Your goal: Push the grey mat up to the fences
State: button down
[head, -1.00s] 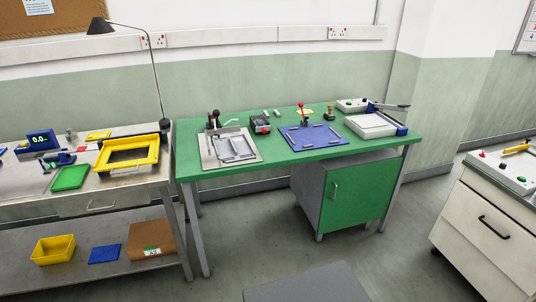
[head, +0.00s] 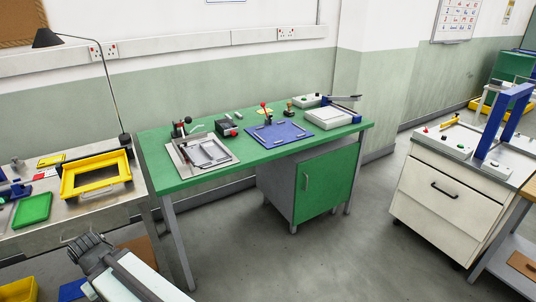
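I cannot clearly make out a grey mat or its fences. A blue gantry (head: 503,122) stands on the white drawer cabinet (head: 445,200) at the right, over a grey surface (head: 513,171); whether that is the mat is too small to tell. My gripper (head: 84,242) shows at the lower left, dark grey, in front of the steel bench and far from the gantry. Nothing shows in it, and its finger gap cannot be made out.
A green table (head: 240,160) with a grey fixture (head: 205,152), a blue plate (head: 279,133) and a white press (head: 328,117) stands in the middle. A steel bench (head: 95,203) with a yellow frame (head: 95,176) is at left. Grey floor (head: 330,250) is open between table and cabinet.

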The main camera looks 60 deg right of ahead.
aim_at(209, 153)
jog(key=z, duration=0.4)
jog(key=i, duration=1.05)
jog(key=u, duration=0.1)
